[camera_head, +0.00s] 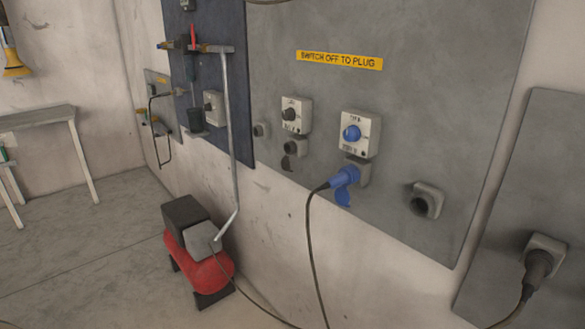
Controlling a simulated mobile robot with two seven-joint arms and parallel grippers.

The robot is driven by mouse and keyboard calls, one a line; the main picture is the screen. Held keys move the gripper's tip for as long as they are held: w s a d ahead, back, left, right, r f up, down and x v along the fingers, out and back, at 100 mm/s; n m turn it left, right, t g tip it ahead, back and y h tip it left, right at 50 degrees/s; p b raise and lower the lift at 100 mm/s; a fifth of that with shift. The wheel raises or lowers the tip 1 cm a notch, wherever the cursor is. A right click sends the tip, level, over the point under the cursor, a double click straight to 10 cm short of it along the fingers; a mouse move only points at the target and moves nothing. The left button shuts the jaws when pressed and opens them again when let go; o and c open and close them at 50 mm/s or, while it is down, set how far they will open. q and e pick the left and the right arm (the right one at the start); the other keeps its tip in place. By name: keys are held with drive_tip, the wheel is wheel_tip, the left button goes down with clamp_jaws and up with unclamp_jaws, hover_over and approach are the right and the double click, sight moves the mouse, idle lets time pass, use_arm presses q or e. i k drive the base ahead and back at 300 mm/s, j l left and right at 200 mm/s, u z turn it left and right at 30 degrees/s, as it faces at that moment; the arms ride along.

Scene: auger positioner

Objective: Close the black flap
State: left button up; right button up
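A black flap (287,163) hangs down below a small grey socket (293,148) on the grey wall panel. The flap looks open, though it is small in the picture. A white switch box with a black knob (290,114) sits just above that socket. Neither of my grippers shows in the head view.
To the right, a switch box with a blue knob (351,133) stands above a socket holding a blue plug (345,177), with a blue flap (342,196) hanging below. Its cable runs to the floor. A grey socket (426,200) is further right. A red compressor (205,269) stands below.

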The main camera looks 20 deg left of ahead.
sight(285, 163)
drive_tip(key=i+j+z, duration=0.2)
drive_tip(key=j, duration=0.9)
drive_tip(key=j+z, duration=0.1)
drive_tip(key=j, duration=2.1)
